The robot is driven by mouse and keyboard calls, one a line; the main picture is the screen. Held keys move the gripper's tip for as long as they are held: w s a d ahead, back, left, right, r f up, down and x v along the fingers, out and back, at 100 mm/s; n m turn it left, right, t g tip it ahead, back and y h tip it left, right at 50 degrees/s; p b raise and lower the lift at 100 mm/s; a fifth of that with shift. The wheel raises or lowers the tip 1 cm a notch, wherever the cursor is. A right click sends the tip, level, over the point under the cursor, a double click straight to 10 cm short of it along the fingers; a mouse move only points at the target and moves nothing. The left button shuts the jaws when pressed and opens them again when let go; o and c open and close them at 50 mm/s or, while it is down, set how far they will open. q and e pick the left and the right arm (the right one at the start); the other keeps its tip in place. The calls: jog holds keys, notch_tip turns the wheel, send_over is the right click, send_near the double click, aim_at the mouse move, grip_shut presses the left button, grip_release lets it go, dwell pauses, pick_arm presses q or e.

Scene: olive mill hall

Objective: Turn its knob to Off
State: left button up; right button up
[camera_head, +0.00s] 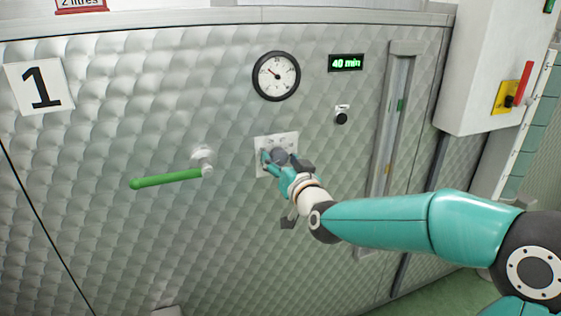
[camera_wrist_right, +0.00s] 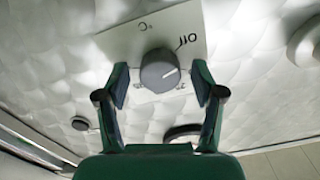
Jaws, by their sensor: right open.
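A round grey knob (camera_wrist_right: 158,71) sits on a white plate (camera_wrist_right: 188,24) marked "Off" and "°C", upside down in the right wrist view. The knob's white line points to the right in that view, below the "Off" mark. My right gripper (camera_wrist_right: 161,82) is open, with one finger on each side of the knob and a gap on both sides. In the head view my right gripper (camera_head: 279,162) is at the plate (camera_head: 284,139) and partly hides the knob. My left gripper is not in view.
The quilted metal wall bears a round gauge (camera_head: 276,76), a green "40 min" display (camera_head: 346,63) and a small black knob (camera_head: 342,118). A green lever (camera_head: 167,178) sticks out left of the plate. A white box with a red-handled switch (camera_head: 518,88) stands right.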

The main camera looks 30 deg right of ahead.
jog(key=c, duration=1.1)
jog(key=shift+n, duration=1.3)
jog(key=shift+c, duration=0.2)
jog(key=o, duration=1.1)
jog(key=shift+o, duration=0.2)
jog(key=v, duration=1.2)
